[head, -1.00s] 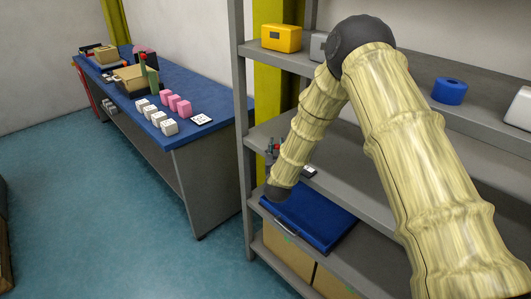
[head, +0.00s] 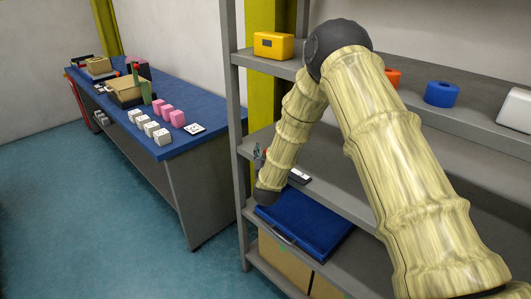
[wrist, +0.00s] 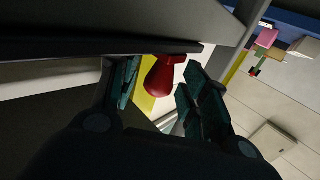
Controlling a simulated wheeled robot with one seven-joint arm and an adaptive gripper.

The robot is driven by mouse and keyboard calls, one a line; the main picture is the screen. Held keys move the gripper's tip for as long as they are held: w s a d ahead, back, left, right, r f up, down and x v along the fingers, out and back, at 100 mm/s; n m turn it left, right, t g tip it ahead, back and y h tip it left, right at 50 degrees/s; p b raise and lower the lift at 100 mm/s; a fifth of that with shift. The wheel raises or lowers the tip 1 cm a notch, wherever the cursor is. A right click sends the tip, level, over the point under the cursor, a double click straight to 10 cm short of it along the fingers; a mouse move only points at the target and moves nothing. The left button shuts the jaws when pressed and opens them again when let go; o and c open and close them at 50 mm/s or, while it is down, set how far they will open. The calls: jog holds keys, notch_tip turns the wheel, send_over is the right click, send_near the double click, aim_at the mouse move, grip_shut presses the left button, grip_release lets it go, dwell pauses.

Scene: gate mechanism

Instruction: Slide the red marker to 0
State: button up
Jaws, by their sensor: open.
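The red marker (wrist: 161,76) is a red rounded knob in the wrist view, just below a dark bar (wrist: 100,47). My gripper (wrist: 158,80) is open, with one dark teal finger to the left of the knob and the other to its right. The knob appears between the fingers, with gaps on both sides; I cannot tell how deep it sits. No scale or 0 is readable. In the head view, my gripper (head: 260,158) is small and partly hidden at the middle shelf's left end. A dark plate with a white label (head: 300,177) lies beside it.
A grey shelf rack (head: 237,110) stands around my arm. It holds a yellow box (head: 273,45), a blue roll (head: 442,93) and, lower down, a blue case (head: 305,222). A blue-topped table (head: 190,142) with blocks is at left. The floor between is clear.

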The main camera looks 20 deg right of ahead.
jog(key=v, duration=1.2)
jog(key=s+f+n+g+y, duration=0.3)
jog(key=s+f+g, duration=0.6)
jog(key=s+f, duration=1.45)
jog(key=s+f+g+y, duration=0.1)
jog(key=s+f+g, duration=0.3)
jog(key=s, duration=0.9)
jog(key=s+f+g+y, duration=0.1)
jog(key=s+f+g, duration=0.3)
jog(key=s, duration=0.9)
jog(key=shift+s+d+f, duration=0.25)
jog(key=shift+d+f, duration=0.05)
jog(key=shift+f, duration=0.25)
